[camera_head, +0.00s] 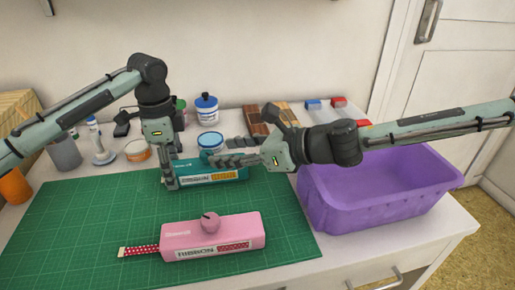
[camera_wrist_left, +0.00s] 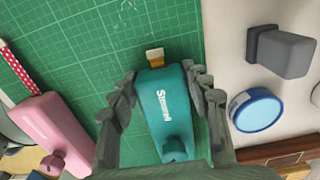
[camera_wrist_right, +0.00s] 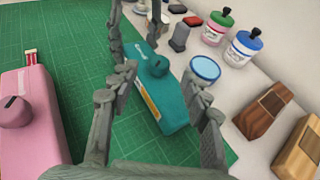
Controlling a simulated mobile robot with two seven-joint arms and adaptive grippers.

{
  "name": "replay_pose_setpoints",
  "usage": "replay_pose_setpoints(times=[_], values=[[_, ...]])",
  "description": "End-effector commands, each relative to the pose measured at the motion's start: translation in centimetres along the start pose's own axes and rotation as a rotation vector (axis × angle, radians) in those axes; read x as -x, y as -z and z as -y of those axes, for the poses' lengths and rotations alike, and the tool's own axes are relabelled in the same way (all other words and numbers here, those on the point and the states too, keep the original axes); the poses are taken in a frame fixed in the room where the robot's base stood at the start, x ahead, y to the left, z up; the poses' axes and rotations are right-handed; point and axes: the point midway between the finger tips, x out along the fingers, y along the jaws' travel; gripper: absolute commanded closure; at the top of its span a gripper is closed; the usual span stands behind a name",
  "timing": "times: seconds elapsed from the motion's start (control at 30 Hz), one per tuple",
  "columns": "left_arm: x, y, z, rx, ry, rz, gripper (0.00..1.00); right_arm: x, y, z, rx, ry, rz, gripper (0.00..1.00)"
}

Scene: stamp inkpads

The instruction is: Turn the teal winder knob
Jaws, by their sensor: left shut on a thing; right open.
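The teal ribbon box (camera_head: 205,178) lies on the green mat, with a short ribbon end out of one end in the left wrist view. Its teal winder knob (camera_wrist_right: 156,66) stands on the top face and also shows in the left wrist view (camera_wrist_left: 173,149). My left gripper (camera_head: 170,184) points down at the box's left end and is shut on the box, one finger along each long side (camera_wrist_left: 160,92). My right gripper (camera_head: 228,152) comes in from the right, open, its fingers (camera_wrist_right: 158,82) spread above the box near the knob. In the head view the right gripper hides the knob.
A pink ribbon box (camera_head: 190,240) with a pink knob (camera_head: 210,222) lies in front on the green mat (camera_head: 90,240). A purple bin (camera_head: 375,205) stands right, under my right arm. Jars (camera_head: 207,108), a blue-lidded tub (camera_head: 210,140) and wooden blocks (camera_wrist_right: 263,108) stand behind.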

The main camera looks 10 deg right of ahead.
Motion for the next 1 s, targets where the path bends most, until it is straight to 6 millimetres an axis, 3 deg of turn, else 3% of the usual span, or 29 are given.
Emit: replay_pose_setpoints(times=[0.2,0.4,0.87,1.0], values=[[0.0,0.0,0.0,0.000,0.000,0.000,0.84,4.2,-0.1,0.1,-0.001,0.005,0.002,0.53],[0.0,0.0,0.0,0.000,0.000,0.000,0.84,6.3,-0.1,0.0,0.001,0.003,0.002,0.53],[0.0,0.0,0.0,0.000,0.000,0.000,0.84,6.9,0.0,0.0,-0.003,0.002,0.001,0.53],[0.0,0.0,0.0,0.000,0.000,0.000,0.84,6.1,-1.3,1.8,-0.076,0.057,0.013,0.53]])
